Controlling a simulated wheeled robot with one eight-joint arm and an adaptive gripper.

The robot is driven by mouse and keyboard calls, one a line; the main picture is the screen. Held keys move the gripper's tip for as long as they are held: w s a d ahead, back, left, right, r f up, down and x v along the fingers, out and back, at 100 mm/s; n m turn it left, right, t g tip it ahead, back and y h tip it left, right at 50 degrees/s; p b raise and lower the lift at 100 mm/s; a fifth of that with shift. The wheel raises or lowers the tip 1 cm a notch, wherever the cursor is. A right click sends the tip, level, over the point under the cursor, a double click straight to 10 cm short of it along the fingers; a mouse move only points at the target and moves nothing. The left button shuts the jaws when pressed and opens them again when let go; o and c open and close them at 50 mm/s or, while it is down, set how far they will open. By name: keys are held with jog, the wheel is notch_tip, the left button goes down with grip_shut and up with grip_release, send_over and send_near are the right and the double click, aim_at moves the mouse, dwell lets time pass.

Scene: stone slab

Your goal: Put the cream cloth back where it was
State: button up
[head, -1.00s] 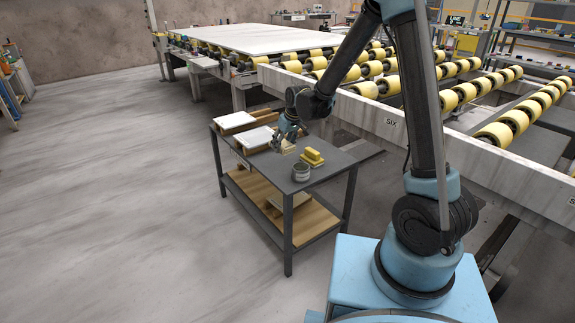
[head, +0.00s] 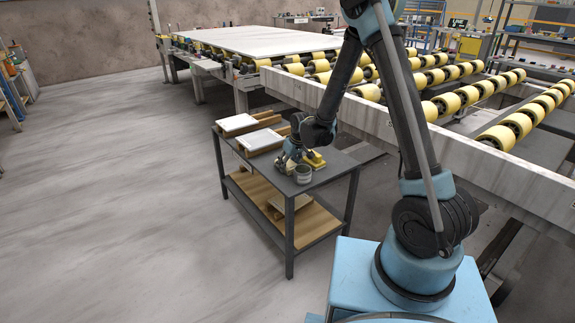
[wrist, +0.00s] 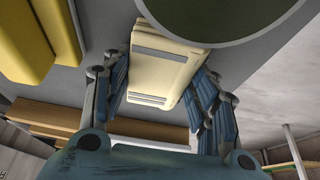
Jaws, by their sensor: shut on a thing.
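The cream cloth (wrist: 158,72) is folded into a flat pad with grey bands and shows in the wrist view between the two sets of fingers. My gripper (wrist: 160,92) is shut on it. In the head view my gripper (head: 285,164) is low over the dark tabletop (head: 318,182), just left of the grey tin. The cloth is mostly hidden there behind the fingers. I cannot tell whether it touches the table.
The grey tin (head: 303,174) stands close beside my gripper, and its round dark end (wrist: 225,15) fills the wrist view's top right. A yellow block (head: 314,159) sits behind it. Wooden trays with white slabs (head: 237,123) (head: 264,139) are at the far-left end. The table's front corner is clear.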

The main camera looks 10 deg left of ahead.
jog(key=o, duration=1)
jog(key=shift+o, duration=0.2)
